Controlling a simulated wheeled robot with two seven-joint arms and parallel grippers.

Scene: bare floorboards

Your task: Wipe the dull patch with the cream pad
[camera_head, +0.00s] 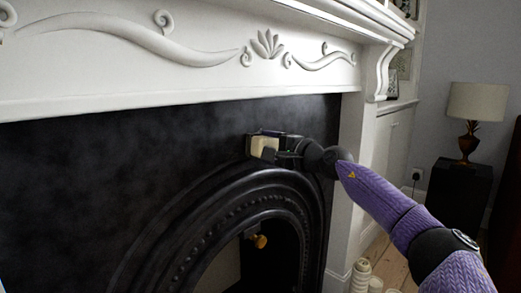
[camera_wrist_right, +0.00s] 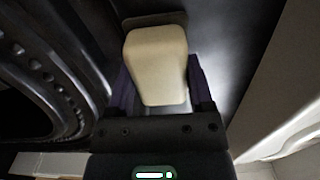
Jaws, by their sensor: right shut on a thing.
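The cream pad (camera_head: 263,146) is a small block with rounded corners, held in my right gripper (camera_head: 266,138) close to the black fireplace panel. In the right wrist view the pad (camera_wrist_right: 157,62) sits between the two purple fingers, with a dark flat plate behind it. I cannot tell whether it touches the panel. The black panel (camera_head: 130,140) looks cloudy and greyish over its left part; no clear edge of a dull patch shows. My left gripper is not in view.
A white carved mantel (camera_head: 180,75) juts out above the panel. A raised black arch (camera_head: 190,215) lies below the pad, with a brass knob (camera_head: 260,241) inside. A white side pillar (camera_head: 347,165) stands right of the panel. A lamp (camera_head: 472,110) stands far right.

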